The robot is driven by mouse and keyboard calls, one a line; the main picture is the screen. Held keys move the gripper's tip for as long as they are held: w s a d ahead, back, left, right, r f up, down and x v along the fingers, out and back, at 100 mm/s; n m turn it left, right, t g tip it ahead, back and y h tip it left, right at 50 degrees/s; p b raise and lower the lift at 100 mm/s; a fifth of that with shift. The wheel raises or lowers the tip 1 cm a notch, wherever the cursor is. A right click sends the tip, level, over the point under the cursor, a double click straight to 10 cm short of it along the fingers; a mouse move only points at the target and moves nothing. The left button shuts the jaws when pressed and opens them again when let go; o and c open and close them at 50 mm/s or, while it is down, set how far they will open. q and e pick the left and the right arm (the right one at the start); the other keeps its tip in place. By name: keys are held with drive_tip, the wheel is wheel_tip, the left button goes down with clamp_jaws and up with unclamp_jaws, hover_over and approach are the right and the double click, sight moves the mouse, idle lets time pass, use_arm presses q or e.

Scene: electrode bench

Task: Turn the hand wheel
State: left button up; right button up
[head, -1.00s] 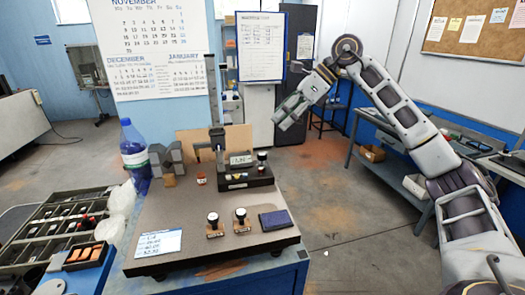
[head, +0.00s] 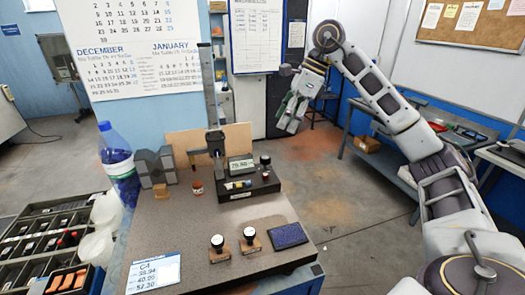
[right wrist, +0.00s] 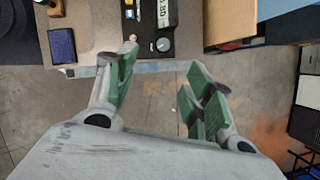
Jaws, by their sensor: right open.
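A height gauge stands at the back right of the dark bench plate (head: 180,225), with a tall column (head: 209,95), a black base (head: 247,189) and a lit display (head: 241,167). A small dark round knob (head: 265,159), probably the hand wheel, sits at the base's right end. My left gripper is out of view.
Two round-topped stamps (head: 218,243) and a dark blue pad (head: 289,235) lie at the plate's front. A grey V-block (head: 155,167), blue-capped bottle (head: 117,165) and label card (head: 153,272) are at left. Floor right of the bench is clear.

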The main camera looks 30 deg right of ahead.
sight(266, 157)
drive_tip(key=shift+w+d, duration=0.1)
drive_tip(key=shift+w, duration=0.25)
drive_tip(key=shift+x, duration=6.9)
drive_tip(key=shift+d, duration=0.1)
drive_tip(key=c, duration=1)
